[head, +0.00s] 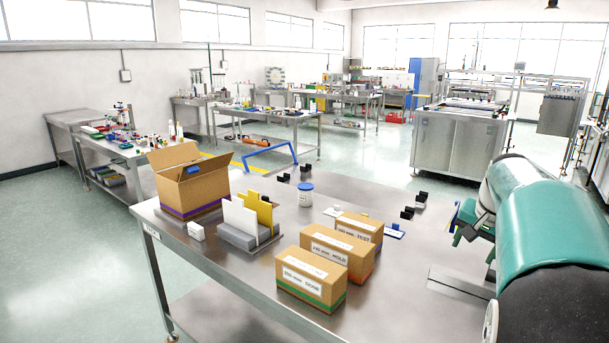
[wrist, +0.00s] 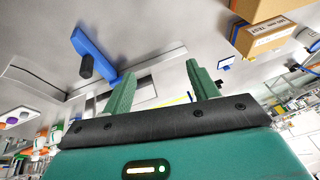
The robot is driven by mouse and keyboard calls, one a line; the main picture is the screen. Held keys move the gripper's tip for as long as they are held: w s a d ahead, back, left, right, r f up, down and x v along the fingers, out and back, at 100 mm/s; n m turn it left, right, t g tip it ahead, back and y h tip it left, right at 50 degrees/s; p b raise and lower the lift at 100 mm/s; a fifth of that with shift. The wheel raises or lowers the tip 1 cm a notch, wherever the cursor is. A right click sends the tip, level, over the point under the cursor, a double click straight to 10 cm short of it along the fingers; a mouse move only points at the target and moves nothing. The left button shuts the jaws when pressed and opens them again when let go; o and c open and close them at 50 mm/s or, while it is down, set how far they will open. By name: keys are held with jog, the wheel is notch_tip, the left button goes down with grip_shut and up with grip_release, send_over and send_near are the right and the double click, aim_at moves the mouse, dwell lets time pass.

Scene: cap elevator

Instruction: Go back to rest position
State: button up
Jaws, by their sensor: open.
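My gripper (wrist: 160,78) is open in the wrist view, with its two green fingers apart and nothing between them. Part of its green body (head: 470,222) shows at the right of the head view, beside the steel table (head: 385,290); the fingertips cannot be made out there. In the wrist view a blue bar (wrist: 92,48) with a black knob is up and left of the fingers, apart from them.
On the table are an open carton (head: 190,185), three labelled boxes (head: 312,280), a white jar (head: 305,195), a grey holder (head: 236,236) with white and yellow plates, and small black blocks (head: 407,213). The table's near right is mostly bare.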

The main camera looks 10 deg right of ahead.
jog(key=s+a+n+t+y, duration=0.1)
jog(key=s+a+n, duration=0.25)
jog(key=a, duration=1.05)
jog(key=s+a+f+n, duration=0.3)
jog(key=s+a, duration=0.4)
jog(key=a, duration=0.2)
jog(key=s+a+f+n, duration=0.3)
jog(key=s+a+n, duration=0.1)
jog(key=s+a, duration=0.4)
jog(key=shift+s+a+f+t+y, duration=0.15)
jog(key=shift+a+f+t+y, duration=0.2)
jog(key=shift+a, duration=0.75)
